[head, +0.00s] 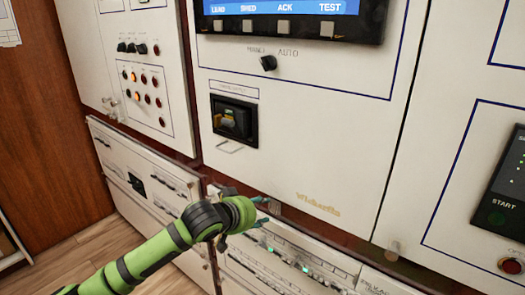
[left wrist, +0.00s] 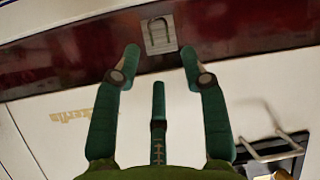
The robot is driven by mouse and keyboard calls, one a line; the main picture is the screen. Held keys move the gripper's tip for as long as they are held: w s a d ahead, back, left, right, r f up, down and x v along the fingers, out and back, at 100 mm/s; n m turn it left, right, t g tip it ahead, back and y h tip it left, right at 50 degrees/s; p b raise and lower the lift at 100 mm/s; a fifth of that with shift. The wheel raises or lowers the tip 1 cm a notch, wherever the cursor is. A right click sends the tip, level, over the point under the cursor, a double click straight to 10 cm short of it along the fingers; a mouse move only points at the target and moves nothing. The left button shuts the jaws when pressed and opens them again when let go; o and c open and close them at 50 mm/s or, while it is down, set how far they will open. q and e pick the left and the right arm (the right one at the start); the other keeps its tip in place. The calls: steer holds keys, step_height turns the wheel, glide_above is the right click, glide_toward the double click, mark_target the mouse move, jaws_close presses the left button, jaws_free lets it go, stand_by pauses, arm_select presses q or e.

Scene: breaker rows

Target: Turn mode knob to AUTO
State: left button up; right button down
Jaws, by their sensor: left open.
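The mode knob (head: 268,63) is a small black knob on the white cabinet panel, below the display. A label on its left is hard to read and AUTO is printed on its right; its exact pointing is too small to tell. My left gripper (head: 266,212) is well below the knob, near the dark red strip under the panel, and apart from the knob. In the left wrist view its green fingers (left wrist: 160,58) are spread and empty, facing a small metal latch (left wrist: 158,35) on that strip. The knob is not in the wrist view. My right gripper is not in view.
A recessed black socket (head: 234,120) with a wire handle (head: 230,148) lies between knob and gripper height, to the left. The display unit (head: 290,18) juts out above the knob. Lower drawers with breaker rows (head: 290,258) are below. The panel around the knob is clear.

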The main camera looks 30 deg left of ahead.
arm_select(q)
step_height(320, 180, up, 22)
steer(key=a+n+t, duration=0.2)
steer(key=t, duration=0.2)
steer(key=n+t+h, duration=0.1)
steer(key=t+h, duration=0.1)
glide_toward(264, 63)
steer(key=w, duration=0.2)
steer(key=w+p, duration=0.3)
steer(key=p, duration=0.1)
steer(key=w+d+p, duration=0.1)
steer(key=w+p, duration=0.1)
steer(key=shift+w+r, duration=0.25)
steer(key=shift+w, duration=0.1)
steer(key=shift+w+f, duration=0.25)
steer(key=shift+w, duration=0.3)
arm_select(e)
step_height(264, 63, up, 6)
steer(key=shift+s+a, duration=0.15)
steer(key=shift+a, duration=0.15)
arm_select(q)
jaws_close()
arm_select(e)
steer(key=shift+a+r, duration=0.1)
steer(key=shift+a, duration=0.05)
